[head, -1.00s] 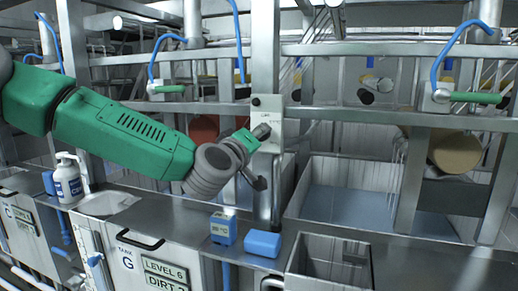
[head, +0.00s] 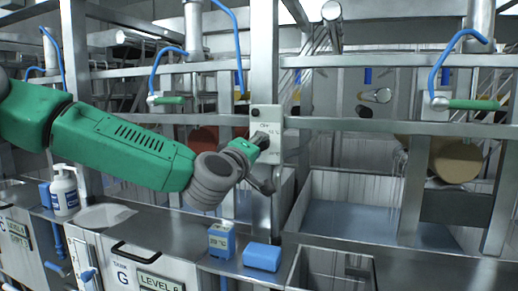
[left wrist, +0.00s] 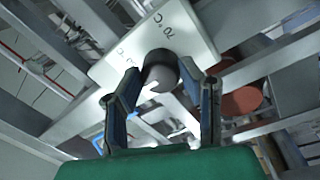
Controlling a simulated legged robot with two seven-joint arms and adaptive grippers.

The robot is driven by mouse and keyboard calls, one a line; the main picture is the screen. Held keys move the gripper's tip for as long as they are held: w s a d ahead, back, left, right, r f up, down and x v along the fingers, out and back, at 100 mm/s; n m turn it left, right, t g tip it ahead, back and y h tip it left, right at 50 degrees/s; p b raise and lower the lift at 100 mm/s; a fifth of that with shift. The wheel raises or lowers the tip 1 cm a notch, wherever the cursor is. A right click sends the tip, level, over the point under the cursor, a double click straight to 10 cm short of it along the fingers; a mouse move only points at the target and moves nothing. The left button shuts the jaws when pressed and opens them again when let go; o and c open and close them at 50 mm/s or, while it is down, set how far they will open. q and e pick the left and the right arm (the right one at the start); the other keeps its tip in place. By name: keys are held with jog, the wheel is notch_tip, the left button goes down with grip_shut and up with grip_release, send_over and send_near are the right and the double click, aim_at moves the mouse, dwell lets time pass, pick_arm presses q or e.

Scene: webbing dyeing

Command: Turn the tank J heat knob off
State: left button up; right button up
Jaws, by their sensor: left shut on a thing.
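The heat knob (left wrist: 160,70) is a dark round knob on a white panel (left wrist: 185,25), which is marked "70 °C" and has further lettering partly hidden. In the head view the white panel (head: 266,118) is fixed to a steel upright, and my gripper covers most of the knob. My left gripper (left wrist: 163,92) is shut on the knob, with one finger on each side of it. It also shows in the head view (head: 262,142), reaching the panel from the left. The knob's exact pointer direction cannot be told. My right gripper is not in view.
A steel counter (head: 185,232) below carries a blue-and-white box (head: 221,240), a blue block (head: 262,257) and a pump bottle (head: 64,190). Open steel tanks (head: 350,200) lie behind the upright. Rails and blue hoses (head: 440,60) cross above.

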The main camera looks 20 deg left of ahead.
pick_arm(q)
jog(key=o, duration=1.1)
jog(key=shift+f, duration=0.1)
jog(key=shift+o, duration=0.2)
jog(key=shift+a, duration=0.15)
jog(key=s+a+f, duration=0.1)
jog(key=s, duration=1)
jog(key=shift+s, duration=0.35)
jog(key=shift+a+f, duration=0.1)
